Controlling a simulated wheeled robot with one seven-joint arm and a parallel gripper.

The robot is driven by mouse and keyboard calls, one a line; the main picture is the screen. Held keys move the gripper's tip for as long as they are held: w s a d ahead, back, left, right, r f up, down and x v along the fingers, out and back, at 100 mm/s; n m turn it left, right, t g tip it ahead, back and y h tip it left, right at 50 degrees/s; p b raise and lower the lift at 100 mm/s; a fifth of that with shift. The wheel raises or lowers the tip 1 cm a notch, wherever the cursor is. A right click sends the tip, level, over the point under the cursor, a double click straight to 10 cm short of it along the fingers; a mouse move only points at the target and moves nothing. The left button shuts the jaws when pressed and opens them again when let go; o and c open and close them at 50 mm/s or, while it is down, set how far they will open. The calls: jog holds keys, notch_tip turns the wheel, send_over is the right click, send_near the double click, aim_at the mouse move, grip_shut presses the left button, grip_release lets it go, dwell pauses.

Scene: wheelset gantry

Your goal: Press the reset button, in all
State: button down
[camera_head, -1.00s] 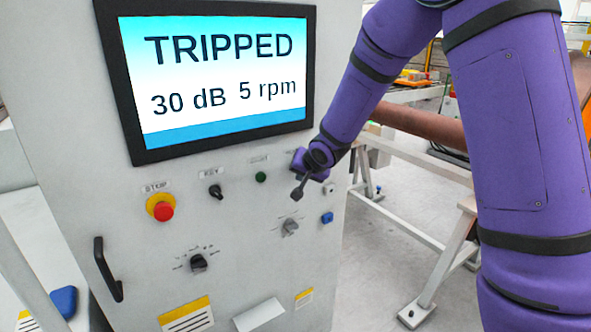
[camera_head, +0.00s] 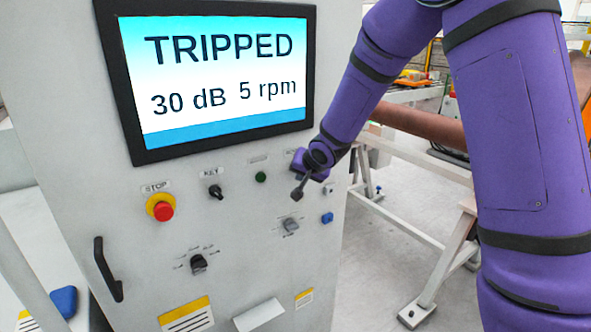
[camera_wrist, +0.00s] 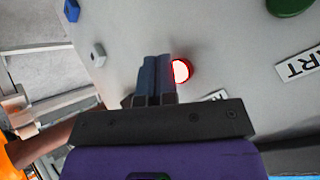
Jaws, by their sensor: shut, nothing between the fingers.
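The grey cabinet (camera_head: 120,215) has a screen (camera_head: 220,75) reading TRIPPED, 30 dB and 5 rpm. In the wrist view a round, glowing red button (camera_wrist: 181,71) sits on the panel just right of my fingertips. Its label is mostly hidden, so I cannot read whether it says reset. In the head view my arm hides that button. My gripper (camera_head: 298,193) is shut and empty in front of the panel's right side. In the wrist view its fingers (camera_wrist: 156,62) are together, their tips beside the red button; I cannot tell whether they touch it.
Around it are the green START button (camera_wrist: 290,5), a grey-white button (camera_wrist: 98,54) and a blue button (camera_wrist: 71,10). A red STOP button (camera_head: 164,211), key switch (camera_head: 216,191) and rotary knobs (camera_head: 198,263) are also on the panel. A white frame stands at right.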

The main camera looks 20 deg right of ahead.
jog(key=shift+w, duration=0.15)
jog(key=shift+w+a, duration=0.15)
jog(key=shift+w, duration=0.1)
jog(key=shift+w+a, duration=0.1)
jog(key=shift+w, duration=0.3)
dwell(0.9)
jog(key=shift+s, duration=0.15)
jog(key=shift+s+d, duration=0.25)
jog(key=shift+s, duration=0.4)
jog(key=shift+s, duration=0.1)
jog(key=shift+s+d, duration=0.25)
jog(key=shift+s, duration=0.5)
jog(key=shift+s+d, duration=0.25)
jog(key=shift+s, duration=0.55)
jog(key=shift+s+d, duration=0.25)
jog(key=shift+s, duration=0.5)
